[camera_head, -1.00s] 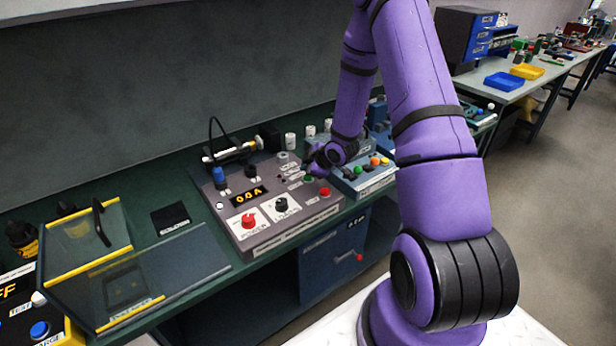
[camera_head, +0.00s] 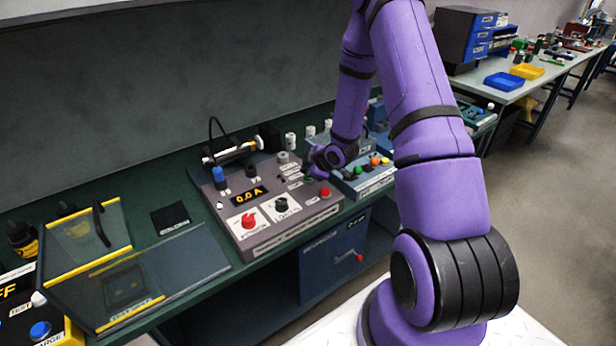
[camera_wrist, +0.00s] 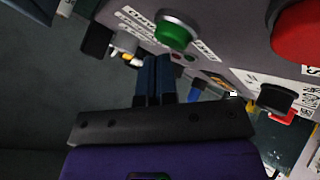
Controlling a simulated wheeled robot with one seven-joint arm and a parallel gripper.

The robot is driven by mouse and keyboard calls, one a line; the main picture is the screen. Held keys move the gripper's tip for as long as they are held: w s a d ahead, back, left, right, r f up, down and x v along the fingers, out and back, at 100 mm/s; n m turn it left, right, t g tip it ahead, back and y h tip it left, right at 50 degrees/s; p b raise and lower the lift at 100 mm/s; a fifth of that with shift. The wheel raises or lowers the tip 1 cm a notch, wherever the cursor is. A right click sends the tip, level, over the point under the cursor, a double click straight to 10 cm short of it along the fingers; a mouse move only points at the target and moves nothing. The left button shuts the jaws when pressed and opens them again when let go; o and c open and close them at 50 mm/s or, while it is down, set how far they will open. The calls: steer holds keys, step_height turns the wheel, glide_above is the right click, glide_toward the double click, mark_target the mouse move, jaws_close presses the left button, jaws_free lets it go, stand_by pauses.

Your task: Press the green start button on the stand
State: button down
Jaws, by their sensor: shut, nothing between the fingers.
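The green button (camera_head: 308,179) sits on the sloped face of a grey control stand (camera_head: 262,222), near its right end. In the wrist view the green button (camera_wrist: 173,32) has a silver collar and a white label beside it. My gripper (camera_wrist: 155,60) is shut and empty, its two dark fingers side by side. In that view the fingertips point towards the button and appear just short of it; whether they touch cannot be told. In the head view the fingers are too small and covered to make out.
A red button (camera_head: 325,192) lies close by on the stand; it looms large in the wrist view (camera_wrist: 298,32). Two knobs, a red one (camera_head: 249,221) and a black one (camera_head: 281,204), sit nearby. A blue-grey box with coloured buttons (camera_head: 366,184) stands to the right.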

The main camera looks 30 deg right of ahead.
steer(key=shift+f, duration=0.6)
stand_by(0.7)
steer(key=shift+r, duration=0.15)
stand_by(0.3)
steer(key=shift+r, duration=0.85)
steer(key=shift+r, duration=0.1)
steer(key=shift+r, duration=2.45)
